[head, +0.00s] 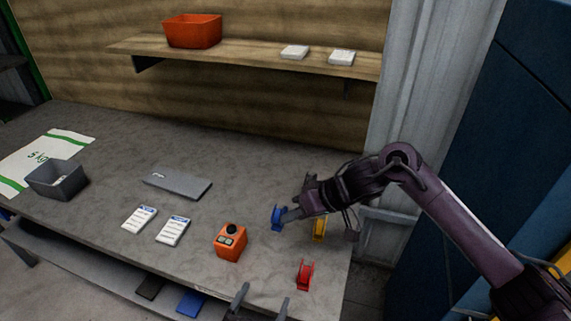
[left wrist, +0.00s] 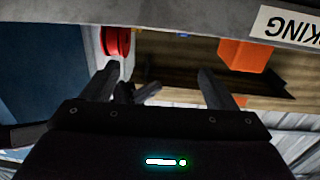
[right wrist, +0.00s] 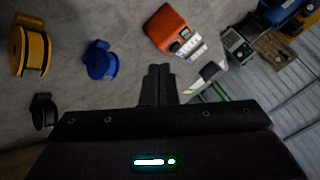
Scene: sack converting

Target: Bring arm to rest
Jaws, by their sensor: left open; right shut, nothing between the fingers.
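My right arm reaches in from the right in the head view, and its gripper (head: 288,215) is over the table close to a blue tape reel (head: 276,217). In the right wrist view the right gripper (right wrist: 158,72) has its fingers together and empty, with the blue reel (right wrist: 101,61) apart to their left. My left gripper (head: 262,303) is at the table's front edge, with its fingers apart and nothing between them. It also shows open in the left wrist view (left wrist: 160,80).
A yellow reel (head: 319,229), a red reel (head: 305,274) and an orange device (head: 231,242) stand near the grippers. Label cards (head: 173,231), a grey slab (head: 178,185) and a grey bin (head: 57,180) lie further left. A shelf (head: 240,55) runs along the back wall.

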